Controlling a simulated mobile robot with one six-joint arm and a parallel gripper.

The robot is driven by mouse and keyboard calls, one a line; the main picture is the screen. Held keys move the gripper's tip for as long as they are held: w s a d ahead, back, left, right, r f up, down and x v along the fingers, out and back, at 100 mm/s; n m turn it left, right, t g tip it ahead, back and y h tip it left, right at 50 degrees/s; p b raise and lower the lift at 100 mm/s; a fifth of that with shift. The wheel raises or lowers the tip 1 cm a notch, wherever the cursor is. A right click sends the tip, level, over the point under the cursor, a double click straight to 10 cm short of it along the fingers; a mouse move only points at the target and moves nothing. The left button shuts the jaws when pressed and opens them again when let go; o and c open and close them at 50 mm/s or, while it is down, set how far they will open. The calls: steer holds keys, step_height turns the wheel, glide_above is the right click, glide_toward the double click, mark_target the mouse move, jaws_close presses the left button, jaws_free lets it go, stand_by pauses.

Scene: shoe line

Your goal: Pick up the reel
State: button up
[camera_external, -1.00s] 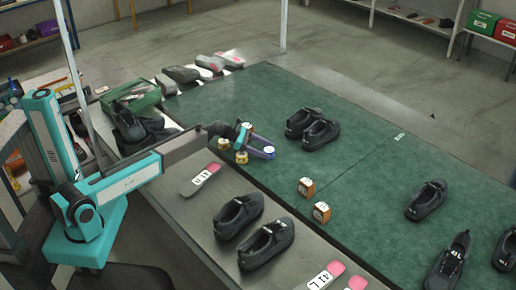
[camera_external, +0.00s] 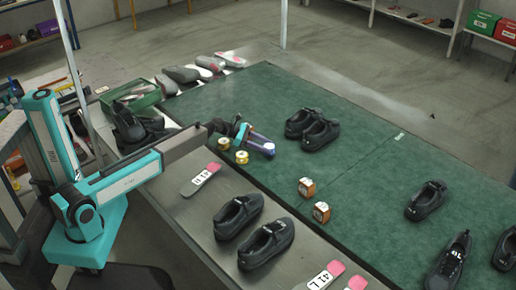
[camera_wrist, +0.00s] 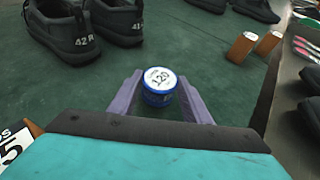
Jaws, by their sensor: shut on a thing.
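A blue reel with a white top marked "120" (camera_wrist: 160,80) stands upright between the fingers in the wrist view. My gripper (camera_external: 262,146) has purple fingers and is shut on this reel, low over the green mat (camera_external: 360,170). In the external view the fingers mostly hide the reel. Whether its underside touches the mat is hard to tell.
A dark shoe pair (camera_external: 313,130) stands right of my gripper, seen marked "42 R" in the wrist view (camera_wrist: 80,30). Two orange-brown boxes (camera_external: 306,187) (camera_external: 321,212) and another shoe pair (camera_external: 252,230) are nearer the camera.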

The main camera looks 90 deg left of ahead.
mark_target(265, 146)
steer(key=shift+r, duration=3.95)
steer(key=shift+d, duration=0.1)
steer(key=shift+s+d+f, duration=0.15)
steer(key=shift+s+d, duration=0.15)
steer(key=shift+d, duration=0.3)
steer(key=shift+m+h, duration=0.4)
steer(key=shift+h, duration=0.1)
steer(key=s+d+f+b, duration=0.1)
steer(key=s+d+b, duration=0.4)
steer(key=d+b, duration=0.2)
steer(key=s+d+f+b, duration=0.2)
steer(key=s+d+b, duration=0.3)
steer(key=b, duration=0.7)
steer(key=s+d+f+b, duration=0.1)
steer(key=s+d+b, duration=0.4)
steer(key=d+b, duration=0.4)
steer(key=shift+s+d+f, duration=0.2)
steer(key=shift+s+f, duration=0.05)
steer(key=shift+s, duration=0.05)
steer(key=shift+w+a+r+p, duration=0.2)
steer(key=shift+w+r+p, duration=0.05)
steer(key=shift+p, duration=0.8)
steer(key=w+a+p, duration=0.1)
steer(key=p, duration=0.8)
steer(key=shift+w, duration=0.2)
